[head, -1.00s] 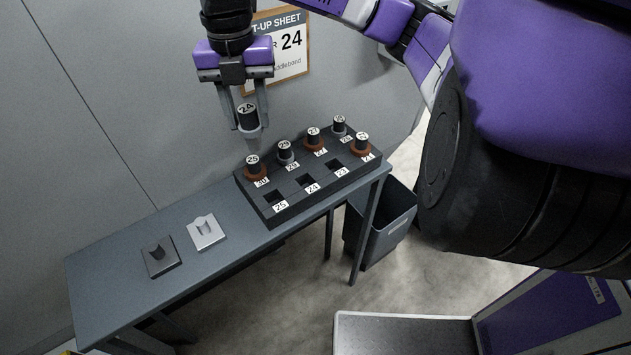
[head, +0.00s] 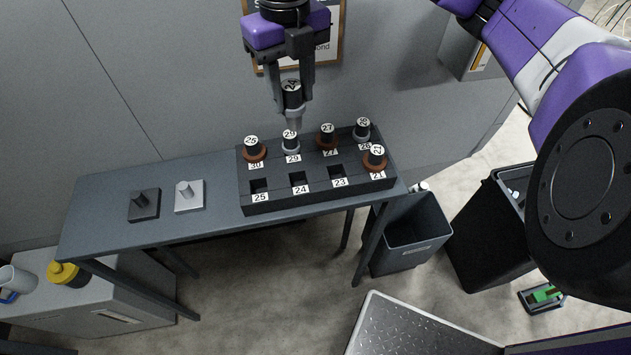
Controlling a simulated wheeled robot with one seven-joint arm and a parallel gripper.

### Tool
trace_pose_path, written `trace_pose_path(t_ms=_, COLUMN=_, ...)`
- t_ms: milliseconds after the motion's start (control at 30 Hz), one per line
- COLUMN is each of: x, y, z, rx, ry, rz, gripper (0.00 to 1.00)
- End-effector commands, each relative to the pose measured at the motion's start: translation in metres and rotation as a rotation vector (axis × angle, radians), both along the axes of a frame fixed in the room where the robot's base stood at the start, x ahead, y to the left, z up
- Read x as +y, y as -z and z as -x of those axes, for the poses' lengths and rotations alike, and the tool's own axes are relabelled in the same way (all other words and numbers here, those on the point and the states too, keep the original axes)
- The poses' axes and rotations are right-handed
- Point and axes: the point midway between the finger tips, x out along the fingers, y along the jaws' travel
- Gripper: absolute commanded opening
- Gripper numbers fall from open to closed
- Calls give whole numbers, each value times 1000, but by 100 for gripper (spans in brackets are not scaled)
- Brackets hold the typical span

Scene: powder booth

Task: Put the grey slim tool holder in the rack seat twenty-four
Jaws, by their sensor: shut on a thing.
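My gripper (head: 292,98) is shut on the grey slim tool holder (head: 294,116), whose black top is labelled 24. It holds the holder roughly upright, above and just behind the rack's back row. The holder's lower end overlaps the holder labelled 29 in the picture; I cannot tell the gap between them. The black rack (head: 318,202) stands on the right end of the bench. Seat twenty-four (head: 298,179) is an empty square hole in the front row, between the empty seats 25 (head: 260,186) and 23 (head: 337,172).
Rack holders stand in seats 30 (head: 254,151), 29 (head: 290,143), 27 (head: 326,135), 26 (head: 362,129) and 21 (head: 376,159). A dark block (head: 144,206) and a light block (head: 190,196) sit on the bench (head: 110,214). A grey bin (head: 410,245) stands below its right end.

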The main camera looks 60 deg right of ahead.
Motion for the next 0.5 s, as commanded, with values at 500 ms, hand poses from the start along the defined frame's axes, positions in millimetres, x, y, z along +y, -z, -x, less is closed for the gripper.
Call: trace_pose_path(t_ms=500, x=1, y=67, z=0, rx=0, ry=-55, rz=-6, gripper=0)
